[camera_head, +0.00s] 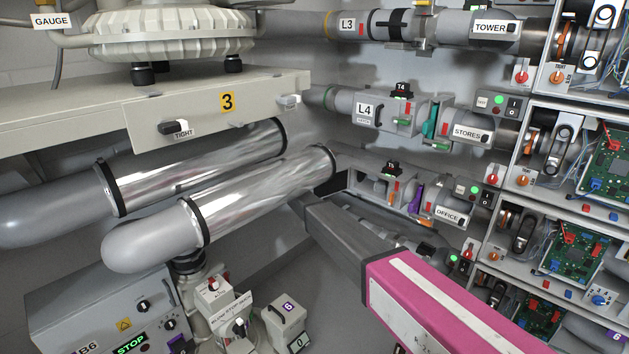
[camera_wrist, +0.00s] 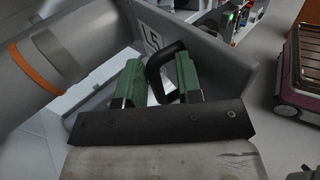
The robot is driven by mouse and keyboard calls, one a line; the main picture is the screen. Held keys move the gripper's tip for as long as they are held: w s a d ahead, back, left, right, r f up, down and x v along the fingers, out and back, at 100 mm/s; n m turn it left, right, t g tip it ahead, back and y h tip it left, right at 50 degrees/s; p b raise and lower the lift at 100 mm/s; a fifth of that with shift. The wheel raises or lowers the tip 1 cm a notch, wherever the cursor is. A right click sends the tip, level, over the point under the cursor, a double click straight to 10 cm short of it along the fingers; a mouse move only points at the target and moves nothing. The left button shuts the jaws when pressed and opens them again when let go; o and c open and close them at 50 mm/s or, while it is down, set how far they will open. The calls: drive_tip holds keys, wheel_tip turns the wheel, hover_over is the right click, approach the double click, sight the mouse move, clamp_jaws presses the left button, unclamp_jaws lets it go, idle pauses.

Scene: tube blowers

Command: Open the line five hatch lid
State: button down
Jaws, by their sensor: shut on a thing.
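In the wrist view the line five hatch lid (camera_wrist: 205,48) is a grey panel with an L5 label, partly covered by the handle and my gripper. Its black bent handle (camera_wrist: 168,52) stands up from it. My gripper (camera_wrist: 158,78) has green finger pads on both sides of the handle and is shut on it. In the head view the line five station (camera_head: 380,180) sits below the L4 line, with a T5 tag and an OFFICE label. My arm covers part of that area, and I cannot tell there how far the lid is open.
A grey pipe with an orange band (camera_wrist: 38,68) lies left of my gripper. A dark red ribbed box (camera_wrist: 300,70) is at the right. In the head view, shiny metal ducts (camera_head: 260,195) run left of my arm, and racks with circuit boards (camera_head: 570,250) stand at the right.

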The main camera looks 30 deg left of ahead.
drive_tip(key=shift+w+d+r, duration=0.1)
drive_tip(key=shift+w+d, duration=0.55)
drive_tip(key=shift+w, duration=0.2)
drive_tip(key=c, duration=1.2)
unclamp_jaws()
drive_tip(key=o, duration=0.8)
drive_tip(key=shift+w+d, duration=0.15)
drive_tip(key=shift+w, duration=0.05)
drive_tip(key=shift+s+a, duration=0.15)
drive_tip(key=shift+a, duration=0.1)
drive_tip(key=shift+c, duration=1.2)
drive_tip(key=shift+s+a, duration=0.1)
drive_tip(key=shift+a, duration=0.05)
drive_tip(key=shift+c, duration=0.7)
drive_tip(key=v, duration=0.6)
drive_tip(key=shift+s+a, duration=0.2)
drive_tip(key=shift+s, duration=0.15)
drive_tip(key=c, duration=0.4)
drive_tip(key=shift+s+a, duration=0.3)
drive_tip(key=shift+s, duration=0.05)
drive_tip(key=shift+s, duration=0.1)
